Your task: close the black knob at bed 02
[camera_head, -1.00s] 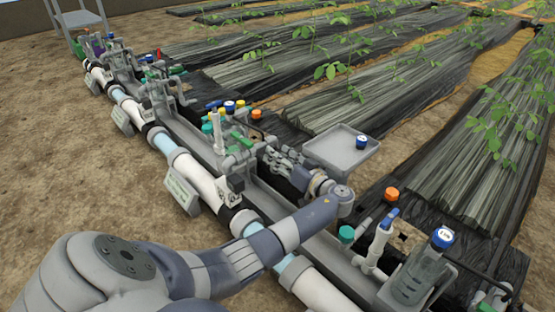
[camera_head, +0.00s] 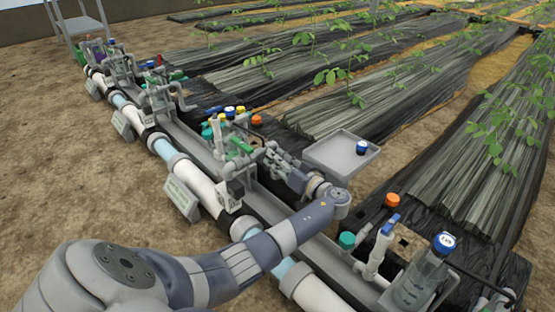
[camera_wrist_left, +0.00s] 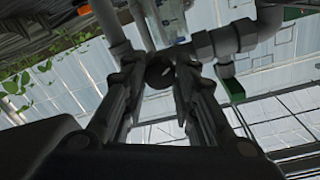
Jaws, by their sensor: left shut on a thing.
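The black knob (camera_wrist_left: 160,72) shows in the left wrist view as a dark round shape between my fingertips, on grey pipework. In the head view it is hidden by my gripper and the fittings. My left gripper (camera_head: 270,150) reaches in from the right side of the middle valve station. In the wrist view both fingers of the left gripper (camera_wrist_left: 156,76) close in on the knob from either side. The knob's turn position cannot be told. My right gripper is not in view.
A grey tray (camera_head: 318,155) with a blue-capped item (camera_head: 361,147) lies beyond my wrist. Orange (camera_head: 392,200), teal (camera_head: 347,240) and blue-white (camera_head: 444,243) caps stand at the near station. The white main pipe (camera_head: 195,180) runs below. Bare soil (camera_head: 60,170) is free at left.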

